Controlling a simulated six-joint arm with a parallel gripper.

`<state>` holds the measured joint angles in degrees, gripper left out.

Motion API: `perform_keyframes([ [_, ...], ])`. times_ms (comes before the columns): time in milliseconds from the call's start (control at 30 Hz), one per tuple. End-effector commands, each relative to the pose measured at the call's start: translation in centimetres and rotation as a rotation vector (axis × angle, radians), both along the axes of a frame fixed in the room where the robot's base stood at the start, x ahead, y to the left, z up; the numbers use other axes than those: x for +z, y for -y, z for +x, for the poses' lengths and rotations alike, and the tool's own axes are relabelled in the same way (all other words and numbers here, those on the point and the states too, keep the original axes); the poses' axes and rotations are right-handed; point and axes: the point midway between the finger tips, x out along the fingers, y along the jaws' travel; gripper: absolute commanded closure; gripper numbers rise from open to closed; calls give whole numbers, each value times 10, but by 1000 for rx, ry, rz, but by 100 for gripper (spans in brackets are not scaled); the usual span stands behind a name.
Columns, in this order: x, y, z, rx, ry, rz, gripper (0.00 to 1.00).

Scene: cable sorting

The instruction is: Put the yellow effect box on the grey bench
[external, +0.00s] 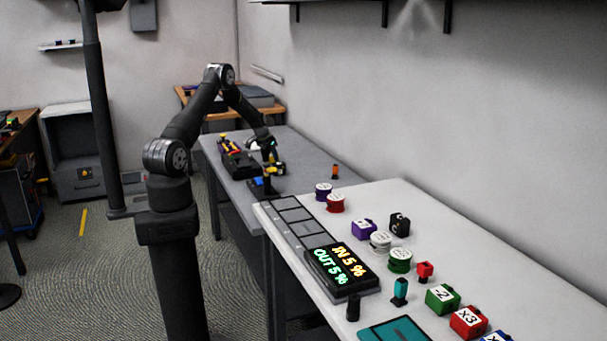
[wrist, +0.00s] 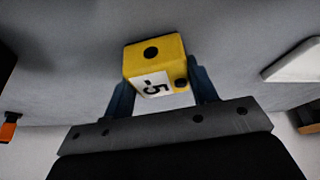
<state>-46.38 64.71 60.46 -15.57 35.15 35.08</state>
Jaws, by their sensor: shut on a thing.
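The yellow effect box (wrist: 150,62) shows large in the wrist view, with a white label reading "-5" and dark round spots on its faces. My gripper (wrist: 160,92) is shut on it, with one dark blue finger on each side. In the external view my gripper (external: 268,157) is low over the grey bench (external: 304,157) at the back; the box is too small there to make out clearly. Grey surface lies behind the box in the wrist view. I cannot tell whether the box touches it.
A dark device with coloured parts (external: 238,160) stands on the bench left of my gripper. A small orange item (external: 335,171) stands to the right. The white table (external: 440,232) in front holds spools, coloured boxes and a display (external: 341,268).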

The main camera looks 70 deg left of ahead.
Motion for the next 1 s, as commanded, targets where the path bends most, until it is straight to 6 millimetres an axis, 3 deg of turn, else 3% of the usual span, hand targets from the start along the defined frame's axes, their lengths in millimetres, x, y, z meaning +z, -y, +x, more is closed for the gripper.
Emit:
perform_keyframes([
  [367,-4,0,1,0,2,1,74],
  [400,-3,0,1,0,2,1,40],
  [500,-3,0,0,0,2,1,26],
  [767,-3,0,0,0,1,2,26],
  [1000,19,2,-6,1,3,3,26],
])
